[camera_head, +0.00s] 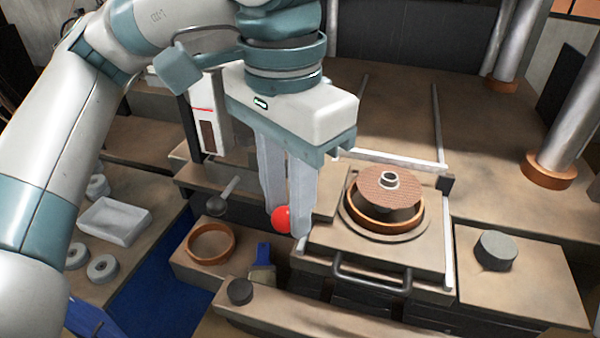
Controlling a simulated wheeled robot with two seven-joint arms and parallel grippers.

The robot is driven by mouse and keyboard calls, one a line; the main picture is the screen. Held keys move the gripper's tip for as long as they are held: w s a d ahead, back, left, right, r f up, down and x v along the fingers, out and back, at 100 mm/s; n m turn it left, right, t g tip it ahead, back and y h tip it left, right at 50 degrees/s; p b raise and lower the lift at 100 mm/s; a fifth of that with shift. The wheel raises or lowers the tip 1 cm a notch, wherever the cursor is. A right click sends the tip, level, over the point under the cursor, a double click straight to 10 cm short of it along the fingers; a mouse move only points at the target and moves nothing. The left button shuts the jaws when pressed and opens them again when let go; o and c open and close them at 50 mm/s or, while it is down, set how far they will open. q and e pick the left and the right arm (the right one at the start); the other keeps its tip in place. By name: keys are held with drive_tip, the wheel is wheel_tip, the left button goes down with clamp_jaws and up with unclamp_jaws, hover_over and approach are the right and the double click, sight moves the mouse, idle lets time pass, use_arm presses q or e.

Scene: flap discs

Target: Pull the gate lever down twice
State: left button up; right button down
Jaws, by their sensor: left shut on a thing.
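The gate lever shows as a red ball knob (282,217) left of the round disc fixture. My left gripper (286,222) points down with its two fingers on either side of the knob and is shut on it. The lever's shaft is mostly hidden behind the fingers, so its angle cannot be told. My right gripper is not in view.
A brown flap disc (372,190) sits over an orange ring (385,219) on the sliding plate with a dark handle (370,282). Metal columns rise at right.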

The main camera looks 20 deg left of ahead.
use_arm(q)
drive_tip(key=shift+a+r+p, duration=0.15)
drive_tip(key=shift+r+p, duration=1.2)
drive_tip(key=shift+r, duration=1.35)
drive_tip(key=shift+f, duration=0.1)
